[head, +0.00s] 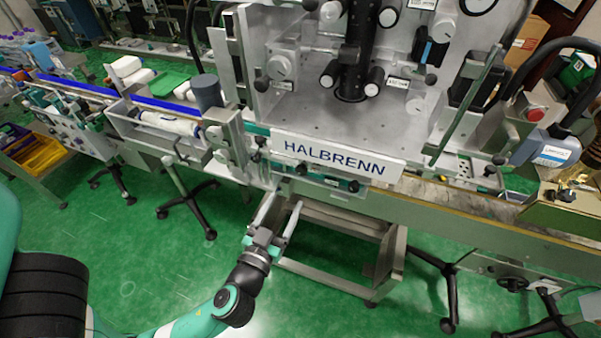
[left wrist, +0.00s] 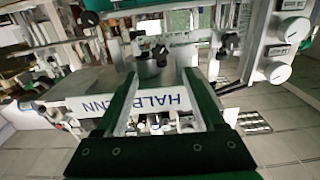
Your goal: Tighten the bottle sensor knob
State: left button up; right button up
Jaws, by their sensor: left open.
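My left gripper (head: 287,199) is open and empty, its two long pale fingers pointing up toward the machine's front edge. It is just below the HALBRENN plate (head: 335,159). Small dark knobs sit on the rail under that plate, one near its left part (head: 302,169) and one farther right (head: 353,186). I cannot tell which knob is the bottle sensor knob. In the left wrist view the open fingers (left wrist: 160,72) frame the upside-down HALBRENN plate (left wrist: 160,103). A grey round part (left wrist: 152,64) shows between the fingertips; no contact is visible. My right gripper does not show.
A conveyor (head: 150,103) runs along the machine to the left. A grey cylinder (head: 206,92) and a metal bracket stand left of the plate. A red button (head: 535,114) is at the right. A metal stand (head: 330,262) is below; the green floor in front is open.

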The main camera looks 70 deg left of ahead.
aim_at(301, 171)
pick_arm(q)
jog(key=p+x, duration=0.1)
jog(key=x, duration=1)
jog(key=shift+p, duration=0.3)
grip_shut()
